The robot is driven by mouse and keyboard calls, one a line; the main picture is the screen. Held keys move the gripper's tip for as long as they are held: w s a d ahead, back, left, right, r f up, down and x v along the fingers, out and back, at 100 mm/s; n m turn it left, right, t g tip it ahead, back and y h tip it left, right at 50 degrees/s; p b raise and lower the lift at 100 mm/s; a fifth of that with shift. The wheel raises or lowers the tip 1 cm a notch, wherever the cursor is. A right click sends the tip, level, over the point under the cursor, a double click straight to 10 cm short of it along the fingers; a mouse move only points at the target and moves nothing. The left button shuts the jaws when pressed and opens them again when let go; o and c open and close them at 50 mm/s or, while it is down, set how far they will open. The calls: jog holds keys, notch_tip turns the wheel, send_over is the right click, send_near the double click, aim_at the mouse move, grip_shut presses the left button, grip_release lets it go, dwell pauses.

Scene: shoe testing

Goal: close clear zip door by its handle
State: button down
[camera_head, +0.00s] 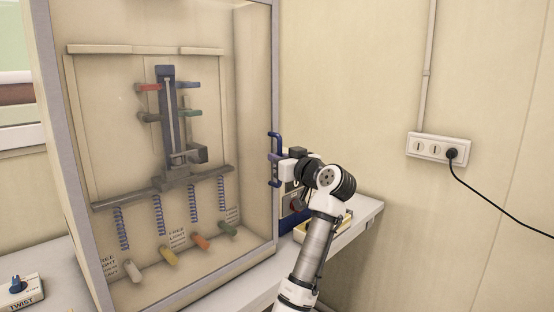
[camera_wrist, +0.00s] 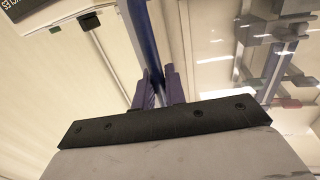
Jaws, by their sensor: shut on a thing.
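The clear door (camera_head: 170,110) stands in front of the cabinet in the head view, and the fittings inside show through it. Its blue handle (camera_head: 274,160) is an upright bar on the right frame edge. My gripper (camera_head: 277,168) is at the handle, reaching from the right. In the wrist view my two purple fingers (camera_wrist: 157,90) are shut around the blue handle (camera_wrist: 143,40). The clear panel shows on the right of the wrist view (camera_wrist: 215,60). The fingers cover part of the handle. Whether the door edge touches the cabinet frame, I cannot tell.
Inside the cabinet are a blue slotted column (camera_head: 166,110), blue springs (camera_head: 158,215) and several coloured pegs (camera_head: 168,257). A TWIST box (camera_head: 18,292) sits at the lower left. A wall socket (camera_head: 438,148) with a black plug is at the right. A white counter (camera_head: 362,212) lies beside my arm.

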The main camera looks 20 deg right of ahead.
jog(key=shift+w+a+r, duration=0.1)
jog(key=shift+w+r, duration=0.05)
jog(key=c, duration=1.9)
grip_release()
jog(key=o, duration=0.3)
jog(key=shift+w+f, duration=0.2)
jog(key=shift+o, duration=0.2)
jog(key=shift+s, duration=0.15)
jog(key=shift+s+f+b, duration=0.15)
jog(key=shift+s+b, duration=0.15)
jog(key=shift+s, duration=0.05)
jog(key=b+v, duration=0.4)
jog(key=v, duration=0.9)
jog(key=shift+d+r, duration=0.2)
jog(key=shift+r, duration=0.05)
